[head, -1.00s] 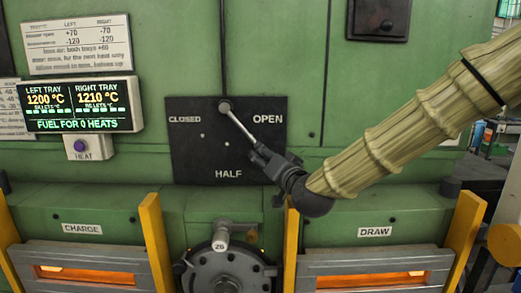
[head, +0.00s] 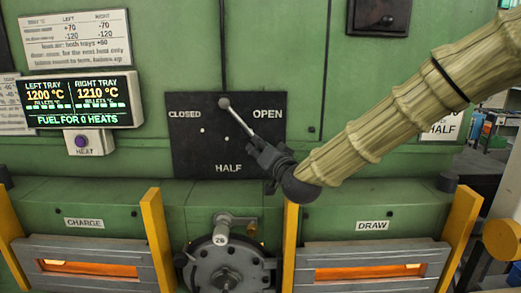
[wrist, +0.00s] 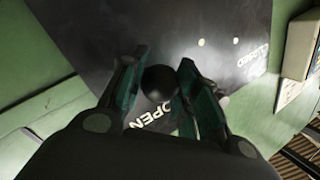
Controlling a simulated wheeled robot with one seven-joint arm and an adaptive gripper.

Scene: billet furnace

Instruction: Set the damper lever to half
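The damper lever (head: 238,119) is a pale metal rod on a black plate (head: 187,152) marked CLOSED at left, OPEN at right and HALF at the bottom. Its round pivot is at the plate's upper middle, and the rod slants down to the right, on the OPEN side of HALF. My gripper (head: 259,150) is at the rod's lower end and hides it in the head view. In the wrist view, the lever's black ball knob (wrist: 160,82) sits between the two fingers of my gripper (wrist: 161,84). The fingers appear to be shut on it, with no clear gap.
A lit display (head: 80,102) and a HEAT button (head: 82,141) are left of the plate. Below are a handwheel (head: 226,262) and the CHARGE (head: 85,224) and DRAW (head: 372,226) doors, glowing orange, between yellow posts (head: 157,240). A dark box (head: 378,17) is at upper right.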

